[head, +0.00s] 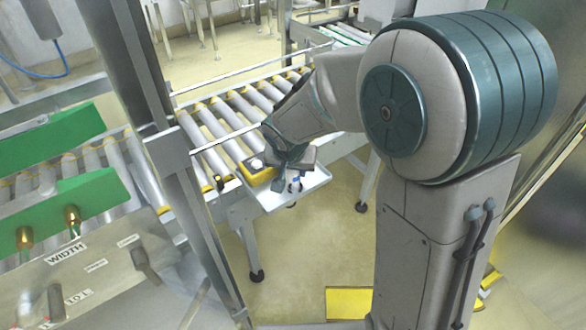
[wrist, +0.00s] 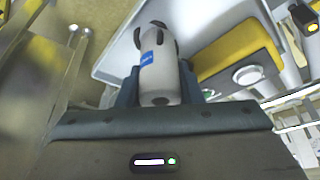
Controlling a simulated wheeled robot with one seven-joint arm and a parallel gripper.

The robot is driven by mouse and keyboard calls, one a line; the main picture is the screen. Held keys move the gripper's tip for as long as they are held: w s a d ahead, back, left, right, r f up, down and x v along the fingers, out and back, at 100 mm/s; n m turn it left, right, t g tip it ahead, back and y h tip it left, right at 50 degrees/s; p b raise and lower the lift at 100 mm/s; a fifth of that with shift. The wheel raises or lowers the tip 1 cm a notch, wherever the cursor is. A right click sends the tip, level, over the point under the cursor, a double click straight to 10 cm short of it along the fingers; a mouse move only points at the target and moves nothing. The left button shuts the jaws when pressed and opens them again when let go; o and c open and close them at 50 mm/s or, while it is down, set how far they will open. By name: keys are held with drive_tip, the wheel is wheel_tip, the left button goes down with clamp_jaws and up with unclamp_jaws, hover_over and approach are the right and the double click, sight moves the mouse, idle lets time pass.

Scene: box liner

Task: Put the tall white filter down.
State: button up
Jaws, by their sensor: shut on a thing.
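The tall white filter (wrist: 160,74) is a white cylinder with a blue label and dark knobs at its ends, seen in the wrist view. My gripper (wrist: 158,90) is shut on it, with one finger on each side. In the head view my gripper (head: 290,165) is over the white tray (head: 300,197) at the end of the roller conveyor, and the filter is mostly hidden by it. In the wrist view the filter overlaps the tray (wrist: 112,62); I cannot tell whether it touches the tray floor.
A yellow box (head: 258,172) with a round white part sits just left of my gripper; it is right of the filter in the wrist view (wrist: 235,52). A roller conveyor (head: 225,125) runs behind. A metal post (head: 185,165) stands at the left.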

drive_tip(key=shift+f, duration=0.15)
drive_tip(key=o, duration=1)
drive_tip(key=shift+o, duration=0.2)
drive_tip(key=d+p+v, duration=0.1)
drive_tip(key=p+v, duration=0.1)
drive_tip(key=v, duration=1)
drive_tip(key=s+d+f+n+g+y, duration=0.1)
drive_tip(key=s+d+n+g, duration=0.1)
drive_tip(key=s+d, duration=1.1)
drive_tip(key=shift+s+d+f+g, duration=0.2)
drive_tip(key=shift+s+f+g, duration=0.15)
drive_tip(key=shift+s, duration=0.5)
